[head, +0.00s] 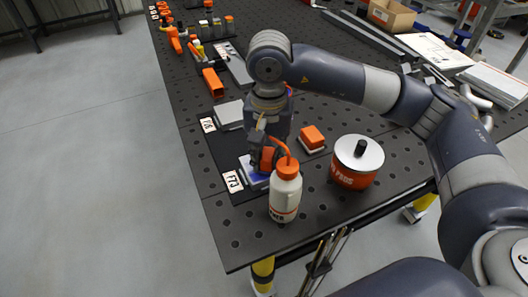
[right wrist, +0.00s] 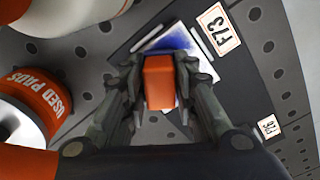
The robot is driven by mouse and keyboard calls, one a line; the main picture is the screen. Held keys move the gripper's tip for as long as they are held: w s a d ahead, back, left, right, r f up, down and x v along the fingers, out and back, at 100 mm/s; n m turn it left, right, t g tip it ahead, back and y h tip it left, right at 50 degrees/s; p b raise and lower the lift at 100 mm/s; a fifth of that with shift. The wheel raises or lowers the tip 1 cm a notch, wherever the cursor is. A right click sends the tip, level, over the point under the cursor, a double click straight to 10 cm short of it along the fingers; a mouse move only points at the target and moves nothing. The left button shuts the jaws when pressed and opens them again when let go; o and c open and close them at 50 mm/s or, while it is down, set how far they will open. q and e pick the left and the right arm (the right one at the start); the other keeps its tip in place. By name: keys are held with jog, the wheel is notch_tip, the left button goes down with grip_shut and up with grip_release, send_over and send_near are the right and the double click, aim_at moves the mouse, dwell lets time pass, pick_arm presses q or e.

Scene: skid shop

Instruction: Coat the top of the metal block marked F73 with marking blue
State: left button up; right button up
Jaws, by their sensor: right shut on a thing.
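The metal block marked F73 (head: 250,173) lies on a dark mat beside its F73 label (head: 233,181). In the right wrist view the block (right wrist: 152,43) has blue over part of its visible top, with pale bare metal near the edges. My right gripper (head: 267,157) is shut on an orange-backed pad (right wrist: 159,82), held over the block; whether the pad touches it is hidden. A white bottle with an orange cap and spout (head: 285,192) stands in front of the block. A second orange-backed pad (head: 312,137) lies to the right. My left gripper is out of view.
A silver-lidded orange used-pads tin (head: 353,181) stands to the right of the bottle. A second block (head: 230,114) with its own label (head: 208,125) lies further back on the mat. Orange tools and small bottles line the far left. The table's left edge is close.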

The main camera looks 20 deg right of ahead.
jog(key=shift+s+b, duration=0.45)
jog(key=shift+s, duration=1.2)
jog(key=shift+w+d+f+b, duration=0.1)
jog(key=shift+d+b, duration=0.55)
jog(key=shift+b, duration=0.15)
jog(key=shift+w+a+b, duration=0.1)
jog(key=shift+w+b, duration=0.5)
jog(key=shift+w, duration=0.4)
jog(key=shift+w+b, duration=0.4)
jog(key=shift+w, duration=0.6)
jog(key=shift+w+b, duration=0.4)
jog(key=shift+w, duration=1.45)
jog(key=shift+w+a, duration=0.1)
jog(key=shift+w, duration=0.6)
